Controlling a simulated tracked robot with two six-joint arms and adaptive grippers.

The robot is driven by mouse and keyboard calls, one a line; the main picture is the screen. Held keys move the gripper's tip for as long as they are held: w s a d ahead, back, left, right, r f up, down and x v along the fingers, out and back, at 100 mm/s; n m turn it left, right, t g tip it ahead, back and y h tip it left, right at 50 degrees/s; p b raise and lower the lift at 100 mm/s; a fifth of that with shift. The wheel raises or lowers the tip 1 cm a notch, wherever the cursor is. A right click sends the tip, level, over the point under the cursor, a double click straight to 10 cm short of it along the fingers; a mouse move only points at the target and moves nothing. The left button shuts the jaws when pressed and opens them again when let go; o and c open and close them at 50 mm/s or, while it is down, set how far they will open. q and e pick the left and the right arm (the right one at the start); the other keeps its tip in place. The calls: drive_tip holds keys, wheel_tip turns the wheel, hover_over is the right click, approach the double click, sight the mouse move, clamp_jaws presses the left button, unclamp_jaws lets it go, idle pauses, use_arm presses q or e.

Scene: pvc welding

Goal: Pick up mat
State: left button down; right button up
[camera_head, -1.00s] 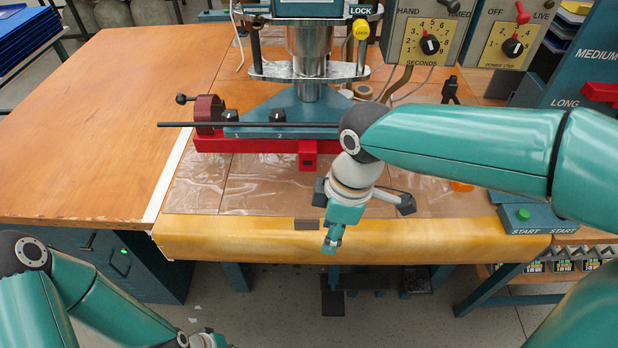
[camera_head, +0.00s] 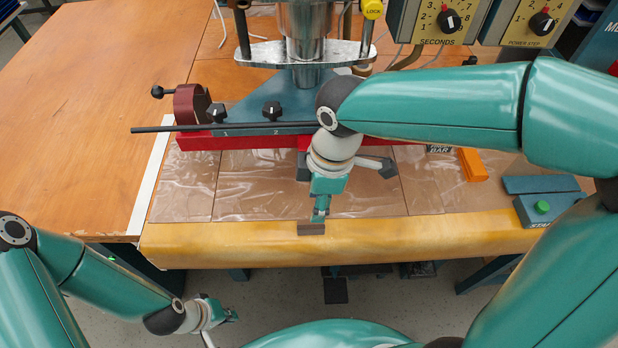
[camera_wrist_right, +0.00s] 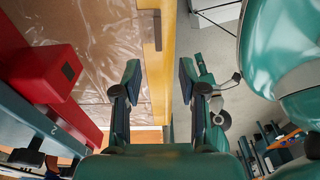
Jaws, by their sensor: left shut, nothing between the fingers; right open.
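Clear, wrinkled plastic sheeting (camera_head: 260,190) lies over the brown bench top in front of the red bar; I cannot tell whether this is the mat. It also shows in the right wrist view (camera_wrist_right: 105,45). A small dark brown piece (camera_head: 311,228) sits at the yellow front edge of the bench. My right gripper (camera_head: 319,215) points down just above that edge, by the brown piece. In the right wrist view its open fingers (camera_wrist_right: 158,75) stand astride the yellow edge with nothing held. My left gripper (camera_head: 230,315) is shut and empty, low in front of the bench.
The welding press with its blue base (camera_head: 285,100) and red bar (camera_head: 240,142) stands behind the sheeting. A long black rod (camera_head: 160,129) sticks out left. An orange block (camera_head: 473,164) and a start box with a green button (camera_head: 543,207) are at the right. The left bench top is clear.

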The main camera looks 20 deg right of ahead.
sight(311, 226)
drive_tip(key=f, duration=0.7)
drive_tip(key=a+f+b, duration=0.1)
drive_tip(key=f, duration=0.3)
drive_tip(key=shift+w+f, duration=0.2)
drive_tip(key=shift+w, duration=0.15)
drive_tip(key=shift+c, duration=0.4)
clamp_jaws()
